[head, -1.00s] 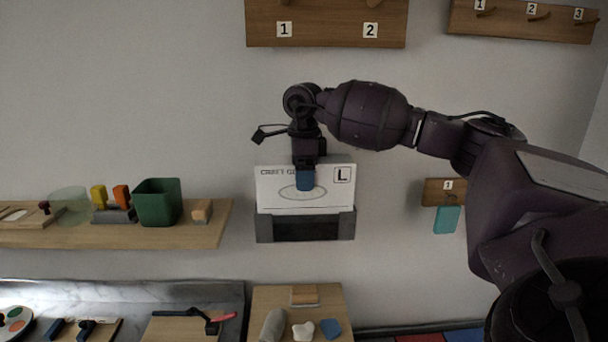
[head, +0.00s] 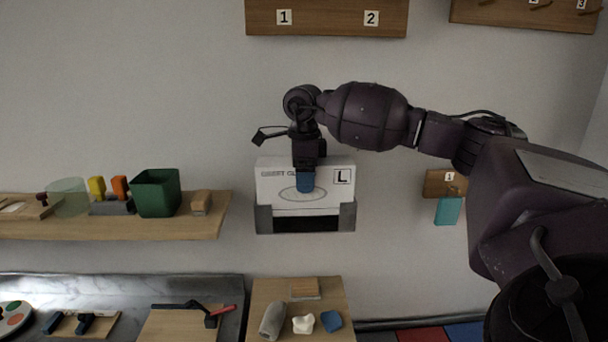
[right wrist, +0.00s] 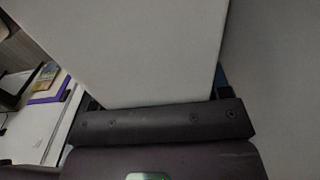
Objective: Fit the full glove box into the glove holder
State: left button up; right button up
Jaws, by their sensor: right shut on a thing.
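The glove box (head: 273,182) is white, with an L label and an oval on its front. My right gripper (head: 305,182) is shut on it from above, one blue-tipped finger over its front face. The grey glove holder (head: 347,217) with a dark front opening is on the wall directly below. The box's lower edge overlaps the holder's top, between its two side walls; how deep it sits is hard to tell. In the right wrist view the box's white face (right wrist: 150,50) fills the middle, close against the gripper. My left gripper is out of view.
A wall shelf (head: 190,227) with a green bin (head: 156,192) stands to the left. A small plaque (head: 438,184) with a teal tag hangs to the right. A peg board (head: 326,20) is above. A wooden board (head: 262,295) with several small items lies below.

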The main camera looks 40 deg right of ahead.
jog(key=shift+f, duration=0.3)
dwell(0.4)
jog(key=shift+f+b, duration=0.35)
jog(key=shift+f, duration=0.35)
jog(key=o, duration=1.3)
notch_tip(320, 180, up, 11)
jog(key=shift+f+b, duration=0.1)
jog(key=shift+b, duration=0.25)
dwell(0.4)
